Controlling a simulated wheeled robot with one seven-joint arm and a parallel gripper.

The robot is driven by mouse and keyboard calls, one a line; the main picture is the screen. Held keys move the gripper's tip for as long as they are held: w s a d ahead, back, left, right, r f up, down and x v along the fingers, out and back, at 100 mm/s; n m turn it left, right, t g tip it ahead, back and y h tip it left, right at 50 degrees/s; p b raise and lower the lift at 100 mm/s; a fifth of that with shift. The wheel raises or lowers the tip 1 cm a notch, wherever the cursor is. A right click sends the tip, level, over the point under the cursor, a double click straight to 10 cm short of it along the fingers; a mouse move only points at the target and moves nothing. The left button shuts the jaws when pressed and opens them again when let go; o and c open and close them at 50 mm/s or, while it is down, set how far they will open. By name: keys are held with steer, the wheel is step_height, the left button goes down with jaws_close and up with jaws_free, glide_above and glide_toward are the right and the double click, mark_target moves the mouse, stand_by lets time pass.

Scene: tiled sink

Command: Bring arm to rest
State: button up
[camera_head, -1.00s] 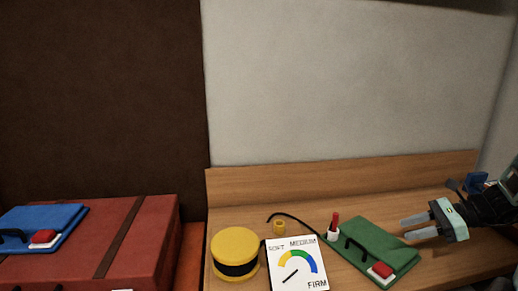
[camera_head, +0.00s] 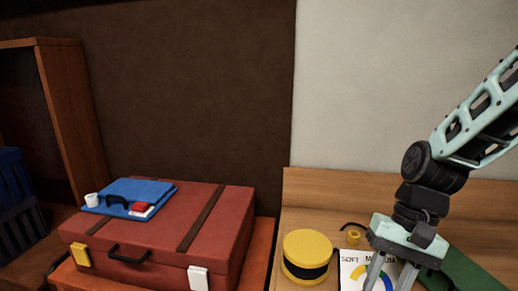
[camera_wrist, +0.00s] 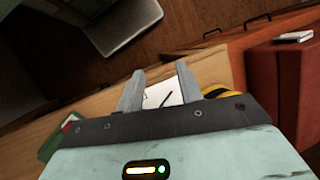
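My gripper (camera_head: 393,272) hangs at the lower right of the head view, fingers pointing down. Its two fingers are spread apart, and I see nothing held between them. In the head view it is in front of the white dial card (camera_head: 352,268) and partly hides it. In the wrist view the fingers (camera_wrist: 159,80) show apart, with the white card (camera_wrist: 163,94) seen beyond the gap. My arm reaches up to the right edge of the head view.
A yellow and black round container (camera_head: 307,250) and a small yellow piece (camera_head: 353,237) stand left of my gripper. A green folder-like case (camera_head: 468,272) lies at right. A red suitcase (camera_head: 215,225) bears a blue case (camera_head: 150,190). A wooden cabinet (camera_head: 62,120) stands far left.

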steer(key=s+a+r+n+t+h, duration=0.2)
steer(key=s+a+n+h, duration=0.1)
steer(key=s+a+n, duration=0.6)
steer(key=s+n, duration=0.1)
steer(key=n, duration=0.1)
steer(key=shift+s+a+r+n+t, duration=0.15)
steer(key=shift+a+n+t, duration=0.15)
steer(key=shift+n, duration=0.1)
steer(key=shift+d, duration=0.15)
